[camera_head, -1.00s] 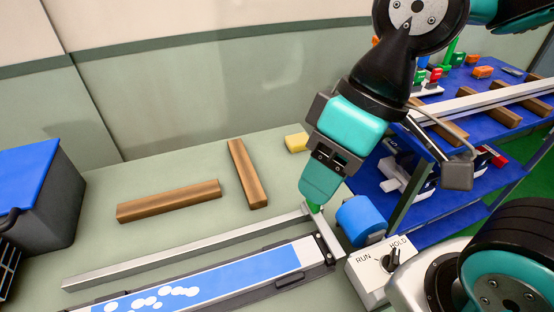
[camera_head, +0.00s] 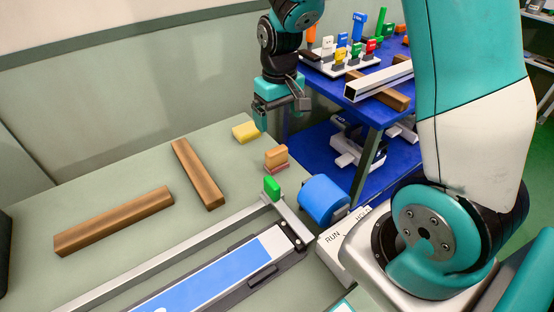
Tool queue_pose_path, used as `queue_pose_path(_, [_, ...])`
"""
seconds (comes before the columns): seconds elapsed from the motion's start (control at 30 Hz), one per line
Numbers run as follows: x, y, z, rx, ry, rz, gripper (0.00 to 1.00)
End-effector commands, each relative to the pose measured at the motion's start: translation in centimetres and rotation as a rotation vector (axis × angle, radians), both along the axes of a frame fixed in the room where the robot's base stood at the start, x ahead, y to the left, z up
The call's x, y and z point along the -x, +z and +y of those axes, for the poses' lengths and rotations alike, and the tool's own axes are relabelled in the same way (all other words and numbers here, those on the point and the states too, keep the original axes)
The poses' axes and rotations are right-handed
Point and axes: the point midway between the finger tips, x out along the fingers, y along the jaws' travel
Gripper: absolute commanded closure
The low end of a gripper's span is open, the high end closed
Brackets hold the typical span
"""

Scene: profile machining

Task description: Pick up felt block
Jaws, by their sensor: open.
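Several small blocks lie at the right end of the green worktop: a yellow block (camera_head: 245,132), an orange block with a pinkish base (camera_head: 276,157), and a green block (camera_head: 271,187) upright at the end of the metal profile. I cannot tell for sure which one is the felt block. My gripper (camera_head: 262,119) is open and points down just right of the yellow block, behind the orange one. Nothing shows between its fingers, which are small and partly hidden. Whether it touches the yellow block is unclear.
Two wooden bars (camera_head: 115,221) (camera_head: 198,174) lie on the worktop. A long metal profile (camera_head: 165,262) lies beside the blue-topped fixture (camera_head: 215,278). A blue cylinder (camera_head: 323,199) and a RUN/HOLD switch box (camera_head: 336,240) stand at the right. A blue shelf (camera_head: 345,100) holds profiles and tools.

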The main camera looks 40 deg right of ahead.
Motion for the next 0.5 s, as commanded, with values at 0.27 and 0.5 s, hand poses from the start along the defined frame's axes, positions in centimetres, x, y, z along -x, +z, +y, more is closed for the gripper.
queue_pose_path(0.27, [0.1, -6.4, 0.0, -0.001, -0.001, 0.006, 0.06])
queue_pose_path(0.5, [0.1, -8.9, 0.0, -0.002, 0.0, 0.001, 0.06])
